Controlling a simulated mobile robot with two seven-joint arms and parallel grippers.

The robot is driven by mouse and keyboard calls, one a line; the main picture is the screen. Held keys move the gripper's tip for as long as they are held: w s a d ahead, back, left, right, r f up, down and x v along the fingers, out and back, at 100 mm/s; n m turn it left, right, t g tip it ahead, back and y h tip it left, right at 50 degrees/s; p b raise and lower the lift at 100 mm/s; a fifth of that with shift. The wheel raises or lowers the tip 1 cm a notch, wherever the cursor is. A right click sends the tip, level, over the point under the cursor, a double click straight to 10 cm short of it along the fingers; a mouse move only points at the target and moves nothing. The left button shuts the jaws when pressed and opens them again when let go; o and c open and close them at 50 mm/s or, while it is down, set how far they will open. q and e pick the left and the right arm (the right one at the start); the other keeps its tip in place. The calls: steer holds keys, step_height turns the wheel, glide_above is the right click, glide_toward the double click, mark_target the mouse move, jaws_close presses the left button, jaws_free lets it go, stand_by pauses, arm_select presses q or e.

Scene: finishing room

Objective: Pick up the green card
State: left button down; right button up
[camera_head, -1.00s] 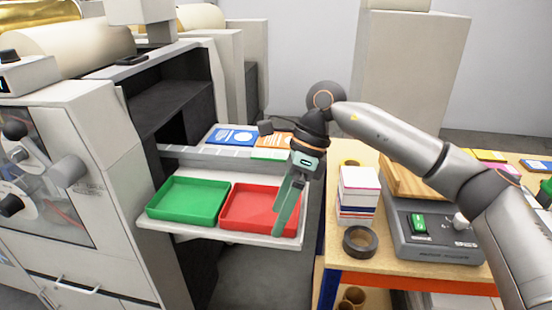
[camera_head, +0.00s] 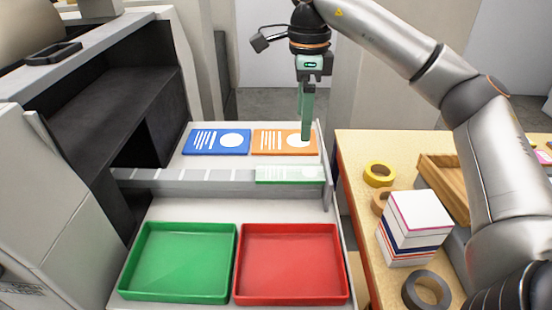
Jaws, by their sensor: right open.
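The green card (camera_head: 290,181) is pale green with white. It lies at the right end of the grey shelf, partly hidden behind the low grey front rail (camera_head: 210,178), so only a narrow part shows. A blue card (camera_head: 216,141) and an orange card (camera_head: 272,141) lie behind it, side by side. My right gripper (camera_head: 306,137) points down with green fingers, its tips over the right end of the orange card, behind the green card. It is open and holds nothing that I can see. My left gripper is not in view.
A green tray (camera_head: 178,262) and a red tray (camera_head: 291,264), both empty, stand in front of the rail. On the wooden table (camera_head: 358,150) at the right are a stack of cards (camera_head: 414,225), a dark tape roll (camera_head: 427,291) and a yellow roll (camera_head: 379,173).

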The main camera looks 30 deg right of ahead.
steer(key=b, duration=0.2)
glide_above(299, 172)
step_height(299, 172, down, 6)
steer(key=shift+s+d+f, duration=0.1)
steer(key=shift+s+f, duration=0.05)
steer(key=shift+f+p, duration=0.45)
steer(key=shift+f, duration=2.6)
steer(key=shift+c, duration=0.4)
steer(key=c, duration=1.2)
